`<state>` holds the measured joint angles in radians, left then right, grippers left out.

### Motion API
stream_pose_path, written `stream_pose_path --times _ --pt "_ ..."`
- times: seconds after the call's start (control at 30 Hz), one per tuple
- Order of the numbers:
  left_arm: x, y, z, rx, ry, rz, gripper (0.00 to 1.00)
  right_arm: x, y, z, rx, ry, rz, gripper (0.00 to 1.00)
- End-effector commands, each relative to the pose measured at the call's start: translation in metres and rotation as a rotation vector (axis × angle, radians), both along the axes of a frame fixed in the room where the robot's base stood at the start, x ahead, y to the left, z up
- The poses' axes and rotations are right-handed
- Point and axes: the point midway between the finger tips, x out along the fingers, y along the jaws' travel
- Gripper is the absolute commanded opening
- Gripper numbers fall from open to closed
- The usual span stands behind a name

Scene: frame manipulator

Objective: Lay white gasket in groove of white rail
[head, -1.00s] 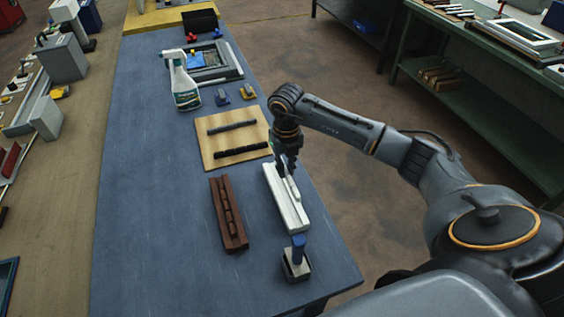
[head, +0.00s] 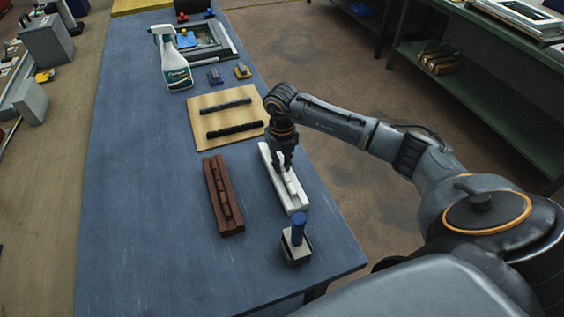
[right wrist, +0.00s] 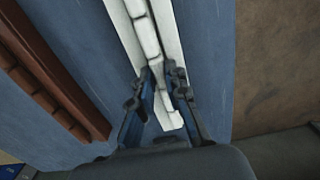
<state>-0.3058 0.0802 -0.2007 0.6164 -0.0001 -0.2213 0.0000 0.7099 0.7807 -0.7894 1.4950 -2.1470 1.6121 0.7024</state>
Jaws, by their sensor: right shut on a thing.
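The white rail (head: 297,206) lies lengthwise on the blue bench near its right edge, and shows in the right wrist view (right wrist: 171,28). The white gasket (right wrist: 149,36) is a segmented strip lying along the rail's middle; it also shows in the head view (head: 291,184). Whether it is fully seated in the groove I cannot tell. My right gripper (head: 285,169) is over the middle of the rail, pointing down. In the right wrist view its fingers (right wrist: 160,76) are shut on the gasket, one on each side. My left gripper is not in view.
A brown rail (head: 212,187) with a segmented strip lies to the left. A blue-handled tool (head: 297,245) stands close to the rail's near end. A wooden board (head: 203,135) with two dark strips and a spray bottle (head: 175,68) are farther back. The bench's left side is clear.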

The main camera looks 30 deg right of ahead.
Motion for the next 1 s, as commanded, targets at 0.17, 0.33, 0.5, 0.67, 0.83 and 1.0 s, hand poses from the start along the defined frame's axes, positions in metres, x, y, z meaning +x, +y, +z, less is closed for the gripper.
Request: stream_pose_path --times 0.17,0.33,0.5,0.67,0.83,1.0 --pt "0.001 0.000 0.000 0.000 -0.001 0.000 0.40 0.000 0.000 0.000 0.000 -0.001 0.000 0.00" --pt "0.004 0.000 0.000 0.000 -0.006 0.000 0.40 0.000 0.000 0.000 0.000 -0.001 0.000 0.35" --pt "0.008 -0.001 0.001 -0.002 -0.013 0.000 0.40 0.000 0.000 0.000 0.000 0.000 0.000 0.41" --pt "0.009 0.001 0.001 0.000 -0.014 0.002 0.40 0.000 0.000 0.001 0.000 -0.001 0.000 0.41" --pt "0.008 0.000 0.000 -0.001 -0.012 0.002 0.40 0.002 0.000 0.017 0.000 -0.005 0.000 0.41" --pt "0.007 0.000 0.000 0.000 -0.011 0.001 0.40 0.002 0.000 0.052 0.000 -0.005 0.001 0.41"
